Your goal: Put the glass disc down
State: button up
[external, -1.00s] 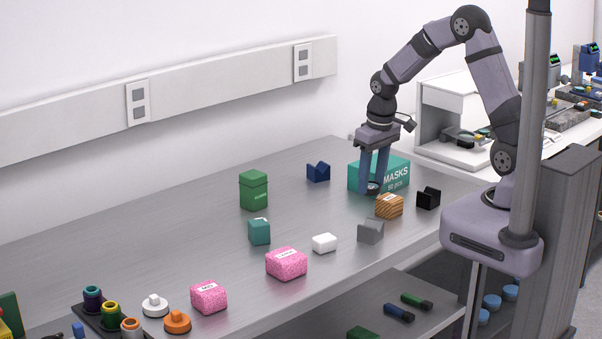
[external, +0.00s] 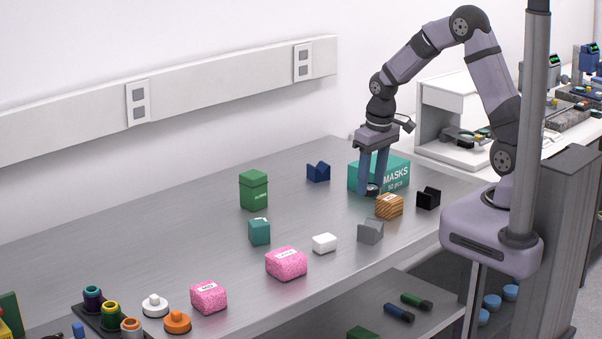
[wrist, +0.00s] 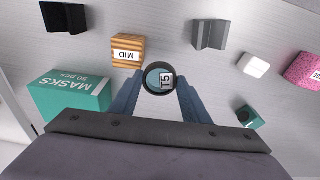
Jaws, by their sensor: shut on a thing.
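The glass disc (wrist: 154,79) shows in the wrist view as a dark-rimmed round piece with a pale label reading what looks like "15". My gripper (wrist: 158,82) is shut on it, with one blue finger on each side. In the external view my gripper (external: 373,190) points down, low over the metal bench, in front of the teal masks box. The disc (external: 372,188) shows there as a small dark ring between the fingertips. I cannot tell whether it touches the bench.
The teal masks box (external: 393,176) stands close behind my gripper. A wooden block marked MID (external: 389,206) is close at the right front, with a black V-block (external: 428,198) beyond. A grey V-block (external: 370,231) stands nearer the front edge. Bench to the left (external: 310,208) is clear.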

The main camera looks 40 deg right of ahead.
jog(key=a+f, duration=0.2)
jog(key=shift+s+a+f+n, duration=0.1)
jog(key=shift+a+f+n, duration=0.1)
jog(key=shift+a+n, duration=0.2)
jog(key=shift+n, duration=0.5)
jog(key=w+a, duration=0.2)
jog(key=w, duration=0.1)
jog(key=w+a, duration=0.1)
jog(key=w, duration=0.1)
jog(key=shift+a+f, duration=0.3)
jog(key=shift+a, duration=0.05)
jog(key=shift+m, duration=0.3)
jog(key=w, duration=0.1)
jog(key=w+a+r, duration=0.1)
jog(key=w, duration=0.1)
jog(key=shift+w+a+r, duration=0.25)
jog(key=shift+w, duration=0.1)
jog(key=r+m, duration=0.1)
jog(key=w+r+m, duration=0.2)
jog(key=shift+d+r+m, duration=0.15)
jog(key=shift+r+m, duration=0.25)
jog(key=p, duration=0.4)
send_over(318, 217)
jog(key=shift+s+f, duration=0.2)
jog(key=shift+f, duration=4.6)
